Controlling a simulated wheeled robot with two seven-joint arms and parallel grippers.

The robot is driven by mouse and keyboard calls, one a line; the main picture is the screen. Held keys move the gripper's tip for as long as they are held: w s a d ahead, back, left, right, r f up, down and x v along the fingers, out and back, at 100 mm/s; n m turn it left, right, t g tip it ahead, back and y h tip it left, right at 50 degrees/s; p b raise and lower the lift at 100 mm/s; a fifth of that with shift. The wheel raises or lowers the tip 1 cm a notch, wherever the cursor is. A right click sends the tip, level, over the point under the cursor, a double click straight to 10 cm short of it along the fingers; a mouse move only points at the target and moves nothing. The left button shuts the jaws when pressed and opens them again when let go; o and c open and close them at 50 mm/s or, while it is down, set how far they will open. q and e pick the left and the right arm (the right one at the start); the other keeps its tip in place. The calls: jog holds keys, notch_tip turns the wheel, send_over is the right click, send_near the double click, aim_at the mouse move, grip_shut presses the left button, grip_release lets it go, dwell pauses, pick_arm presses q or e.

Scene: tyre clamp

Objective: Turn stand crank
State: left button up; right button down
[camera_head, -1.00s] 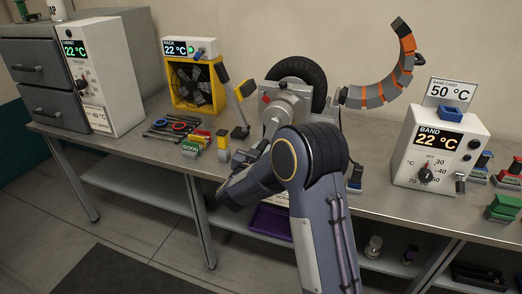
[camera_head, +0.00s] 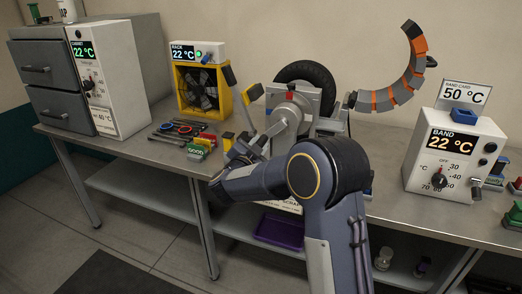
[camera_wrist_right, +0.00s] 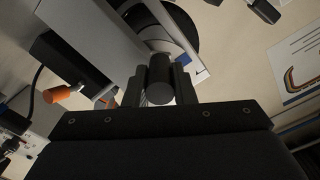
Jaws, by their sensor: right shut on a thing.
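The stand (camera_head: 290,108) is a grey block with a red mark on its face, standing on the bench and carrying a dark tyre (camera_head: 305,72). My right gripper (camera_head: 243,152) is low at the stand's left front, partly hidden by my own wrist. In the right wrist view its dark fingers (camera_wrist_right: 160,88) are shut around a dark round crank handle (camera_wrist_right: 160,76). The grey stand body and tyre (camera_wrist_right: 184,22) show just beyond it. The crank's full length is hidden in the head view. My left gripper is not in view.
A curved orange and grey band (camera_head: 390,90) rises right of the stand. The BAND control box (camera_head: 455,150) is further right. A yellow fan (camera_head: 200,88) and several small tools (camera_head: 178,128) lie left. A purple tray (camera_head: 280,230) is on the lower shelf.

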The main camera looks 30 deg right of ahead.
jog(key=c, duration=1.2)
grip_release()
jog(key=shift+a, duration=0.1)
jog(key=v, duration=0.7)
jog(key=shift+s+a, duration=0.2)
jog(key=shift+s, duration=0.1)
